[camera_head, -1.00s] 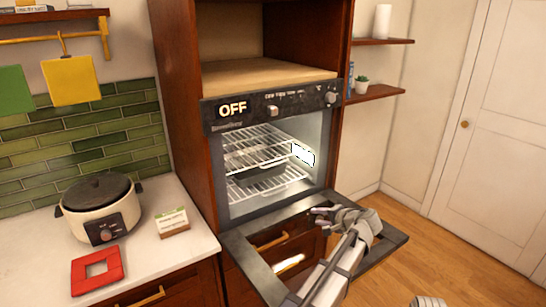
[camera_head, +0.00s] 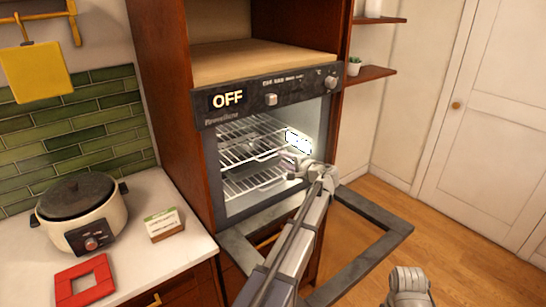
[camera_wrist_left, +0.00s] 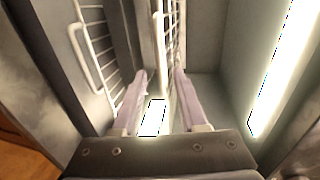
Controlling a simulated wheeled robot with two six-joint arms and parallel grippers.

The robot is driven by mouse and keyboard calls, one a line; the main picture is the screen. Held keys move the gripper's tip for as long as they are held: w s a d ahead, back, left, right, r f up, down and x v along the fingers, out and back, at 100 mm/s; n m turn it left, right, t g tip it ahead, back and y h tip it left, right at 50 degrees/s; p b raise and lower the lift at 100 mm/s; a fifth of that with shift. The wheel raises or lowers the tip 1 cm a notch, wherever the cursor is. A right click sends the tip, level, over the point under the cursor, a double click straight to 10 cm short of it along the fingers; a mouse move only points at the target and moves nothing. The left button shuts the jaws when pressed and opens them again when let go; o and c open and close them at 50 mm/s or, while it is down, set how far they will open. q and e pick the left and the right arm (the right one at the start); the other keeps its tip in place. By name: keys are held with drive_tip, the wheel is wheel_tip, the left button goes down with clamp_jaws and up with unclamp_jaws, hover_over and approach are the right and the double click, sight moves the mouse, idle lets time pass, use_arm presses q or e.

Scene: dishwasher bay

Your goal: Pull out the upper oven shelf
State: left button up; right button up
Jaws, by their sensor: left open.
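The upper oven shelf (camera_head: 245,148) is a white wire rack inside the open oven. My left gripper (camera_head: 288,160) is open at the oven mouth, by the right front part of this shelf. In the left wrist view, the open left gripper (camera_wrist_left: 161,78) has a white wire rack, apparently the upper shelf (camera_wrist_left: 160,35), seen nearly edge-on between its fingers. I cannot tell whether they touch. The lower shelf (camera_head: 250,186) is a similar rack below; it appears at the left in the wrist view (camera_wrist_left: 85,58). My right gripper (camera_head: 408,284) shows partly at the bottom right, its jaws unclear.
The oven door (camera_head: 375,243) is folded down in front, under my left arm. A lit panel (camera_head: 298,141) is on the oven's right wall. The counter at left holds a cooker (camera_head: 82,215), a red square frame (camera_head: 84,282) and a small box (camera_head: 163,224). Floor at right is clear.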

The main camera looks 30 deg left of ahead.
sight(274, 156)
use_arm(q)
drive_tip(key=b+x, duration=0.1)
drive_tip(key=x, duration=0.5)
drive_tip(key=shift+w+a+f, duration=0.1)
drive_tip(key=shift+w+a, duration=0.05)
drive_tip(key=shift+a, duration=0.1)
drive_tip(key=shift+c, duration=0.3)
drive_tip(key=c, duration=0.6)
drive_tip(key=shift+d, duration=0.1)
clamp_jaws()
